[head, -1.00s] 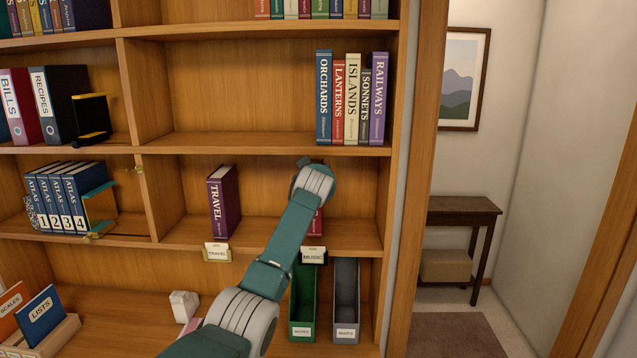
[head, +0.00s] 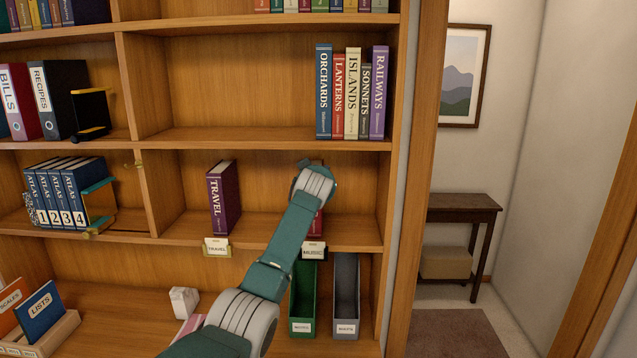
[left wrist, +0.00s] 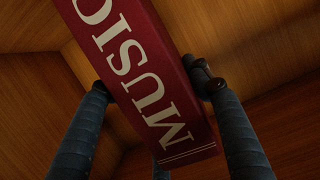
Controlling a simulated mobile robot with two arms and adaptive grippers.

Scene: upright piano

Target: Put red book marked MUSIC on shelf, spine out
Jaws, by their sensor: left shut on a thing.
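The red book shows close up in the left wrist view (left wrist: 140,70), its face lettered MUSIC toward that camera. My left gripper (left wrist: 153,86) is shut on it, with fingers on both sides. In the head view the book (head: 317,226) is mostly hidden behind my forearm and wrist. It is upright in the middle-right shelf compartment (head: 270,226), above the MUSIC label (head: 313,250). I cannot tell whether its bottom touches the board. My right gripper is not in view.
The purple TRAVEL book (head: 222,198) stands left of it, above the TRAVEL label (head: 216,247), with a gap between. Upright books, including ORCHARDS (head: 324,92), stand on the shelf above. Green (head: 303,296) and grey (head: 345,290) file boxes stand below. Bare board lies to the right.

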